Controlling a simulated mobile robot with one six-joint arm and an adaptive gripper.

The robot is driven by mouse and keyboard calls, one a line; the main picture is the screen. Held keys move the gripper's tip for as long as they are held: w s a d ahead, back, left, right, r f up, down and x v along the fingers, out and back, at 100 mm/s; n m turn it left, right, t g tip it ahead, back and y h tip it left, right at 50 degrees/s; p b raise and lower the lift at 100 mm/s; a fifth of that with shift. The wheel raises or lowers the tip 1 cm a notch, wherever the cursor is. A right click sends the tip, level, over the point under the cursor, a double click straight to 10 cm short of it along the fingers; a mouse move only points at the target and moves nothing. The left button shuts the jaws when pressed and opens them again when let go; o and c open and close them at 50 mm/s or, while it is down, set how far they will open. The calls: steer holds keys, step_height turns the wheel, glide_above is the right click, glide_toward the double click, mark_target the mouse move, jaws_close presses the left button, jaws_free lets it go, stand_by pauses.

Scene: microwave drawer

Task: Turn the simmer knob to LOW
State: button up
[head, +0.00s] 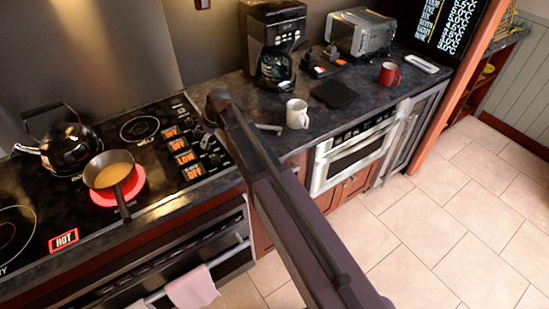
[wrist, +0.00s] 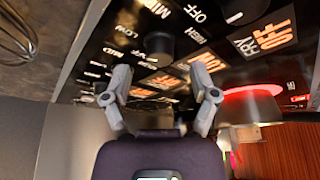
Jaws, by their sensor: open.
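The stove's control panel (head: 187,158) has a column of lit orange readouts. One reads LOW (head: 184,158) and the others read OFF. Dark round knobs (head: 213,160) sit beside them, partly behind my arm. In the wrist view, my gripper (wrist: 163,88) is open over the panel, its two grey fingers apart. A dark knob (wrist: 160,44) shows beyond the gap between the fingertips, with LOW, MID, HIGH and OFF markings around the panel. Another knob (wrist: 240,10) is at the top. I cannot read which knob is labelled simmer.
A pan (head: 112,170) with yellowish contents stands on a glowing red burner, with a black kettle (head: 70,147) behind it. A white mug (head: 297,113), coffee maker (head: 275,45) and red mug (head: 389,74) stand on the counter to the right.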

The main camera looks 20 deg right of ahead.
steer(key=shift+p+v, duration=5.2)
steer(key=shift+v, duration=0.7)
steer(key=s+d+f+m+g+h+b, duration=0.1)
steer(key=s+d+f+m+h+b, duration=0.1)
steer(key=s+d+m, duration=0.4)
steer(key=s+d+f+m+h+b, duration=0.1)
steer(key=s+d+f+m+b, duration=0.2)
steer(key=s, duration=1)
steer(key=shift+d+f+m+g+h, duration=0.55)
steer(key=shift+d+m, duration=1.05)
steer(key=shift+d, duration=1.25)
steer(key=shift+s+f, duration=0.15)
steer(key=shift+s+d, duration=0.25)
steer(key=shift+s, duration=0.1)
